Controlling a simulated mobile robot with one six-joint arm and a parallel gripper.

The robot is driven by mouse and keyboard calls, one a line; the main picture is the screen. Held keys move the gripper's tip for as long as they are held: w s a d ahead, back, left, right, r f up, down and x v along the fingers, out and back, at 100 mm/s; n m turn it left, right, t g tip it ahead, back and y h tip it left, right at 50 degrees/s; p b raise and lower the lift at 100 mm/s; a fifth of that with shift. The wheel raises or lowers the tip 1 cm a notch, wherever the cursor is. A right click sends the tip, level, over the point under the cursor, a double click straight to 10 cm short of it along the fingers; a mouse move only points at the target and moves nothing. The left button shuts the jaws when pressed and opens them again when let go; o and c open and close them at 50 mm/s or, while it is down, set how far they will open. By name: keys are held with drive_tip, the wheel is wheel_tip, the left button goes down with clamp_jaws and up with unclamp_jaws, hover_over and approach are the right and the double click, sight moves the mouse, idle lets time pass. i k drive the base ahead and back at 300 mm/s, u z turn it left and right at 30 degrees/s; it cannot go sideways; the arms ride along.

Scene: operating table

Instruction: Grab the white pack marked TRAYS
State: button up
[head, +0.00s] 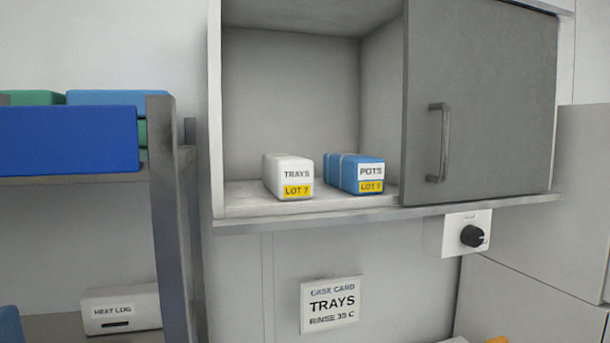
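The white pack marked TRAYS (289,176) lies on the floor of an open wall cupboard (240,207), left of the middle. Its front end faces me, with a yellow LOT 7 label below the word TRAYS. A blue pack marked POTS (355,173), also with a yellow LOT 7 label, lies to its right with a small gap between them. My gripper is not in view.
A grey door (490,100) with a bar handle (440,143) covers the cupboard's right part. A control knob (473,236) sits below it. A case card (331,304) reads TRAYS, RINSE 35 C. A rack (172,220) with blue and green packs stands at left.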

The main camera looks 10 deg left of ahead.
sight(288, 177)
drive_tip(key=z, duration=0.1)
drive_tip(key=k, duration=1.45)
drive_tip(key=u, duration=0.6)
drive_tip(key=i, duration=1)
drive_tip(key=u, duration=0.05)
